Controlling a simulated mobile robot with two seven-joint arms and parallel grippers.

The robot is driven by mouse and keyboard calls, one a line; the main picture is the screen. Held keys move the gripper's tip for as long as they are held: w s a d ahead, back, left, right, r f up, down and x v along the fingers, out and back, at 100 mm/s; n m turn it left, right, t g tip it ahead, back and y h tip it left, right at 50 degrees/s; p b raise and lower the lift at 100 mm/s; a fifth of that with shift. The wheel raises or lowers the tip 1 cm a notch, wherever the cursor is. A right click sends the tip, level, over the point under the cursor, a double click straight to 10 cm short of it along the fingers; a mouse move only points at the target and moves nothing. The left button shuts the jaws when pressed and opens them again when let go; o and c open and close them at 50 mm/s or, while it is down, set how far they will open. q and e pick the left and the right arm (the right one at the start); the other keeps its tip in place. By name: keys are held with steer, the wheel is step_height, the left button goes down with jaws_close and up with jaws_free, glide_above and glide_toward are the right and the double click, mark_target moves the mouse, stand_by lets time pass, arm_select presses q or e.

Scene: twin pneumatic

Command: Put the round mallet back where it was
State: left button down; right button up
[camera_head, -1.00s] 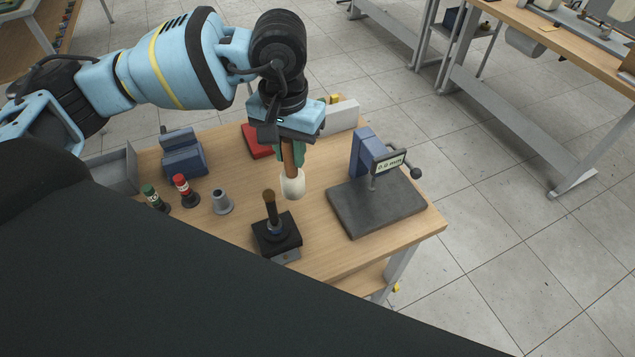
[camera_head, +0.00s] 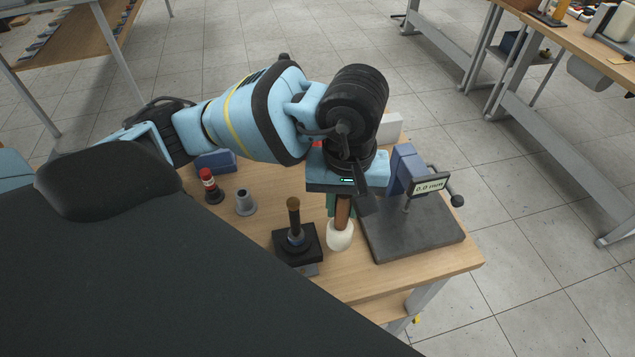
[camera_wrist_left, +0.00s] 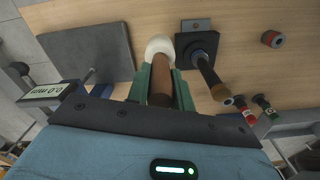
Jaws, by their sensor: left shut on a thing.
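The round mallet has a white rounded head (camera_head: 340,235) and a brown handle (camera_head: 342,210). My left gripper (camera_head: 341,205) is shut on the handle, with the head hanging down over the table. In the left wrist view the green fingers (camera_wrist_left: 161,85) lie on both sides of the handle, and the white head (camera_wrist_left: 159,47) shows beyond them. In the head view the mallet is between the black block with an upright brown-topped tool (camera_head: 294,220) and the dark grey gauge plate (camera_head: 410,230). Whether the head touches the table cannot be told. My right gripper is not in view.
The gauge stand with its "0.0 mm" display (camera_head: 429,186) is close on the right. A grey cone-shaped piece (camera_head: 245,202) and a red-topped piece (camera_head: 210,186) stand on the left. A blue block (camera_head: 215,161) is behind them. Bare wood (camera_head: 350,280) lies at the front.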

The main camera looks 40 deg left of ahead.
arm_select(q)
steer(key=shift+r, duration=0.1)
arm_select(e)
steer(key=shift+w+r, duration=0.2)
arm_select(q)
steer(key=shift+w+a, duration=0.3)
steer(key=shift+a, duration=0.05)
steer(key=w+a+f+p, duration=0.2)
steer(key=w+a+f, duration=0.3)
steer(key=w+a, duration=0.4)
steer(key=a, duration=0.3)
steer(key=shift+w, duration=0.15)
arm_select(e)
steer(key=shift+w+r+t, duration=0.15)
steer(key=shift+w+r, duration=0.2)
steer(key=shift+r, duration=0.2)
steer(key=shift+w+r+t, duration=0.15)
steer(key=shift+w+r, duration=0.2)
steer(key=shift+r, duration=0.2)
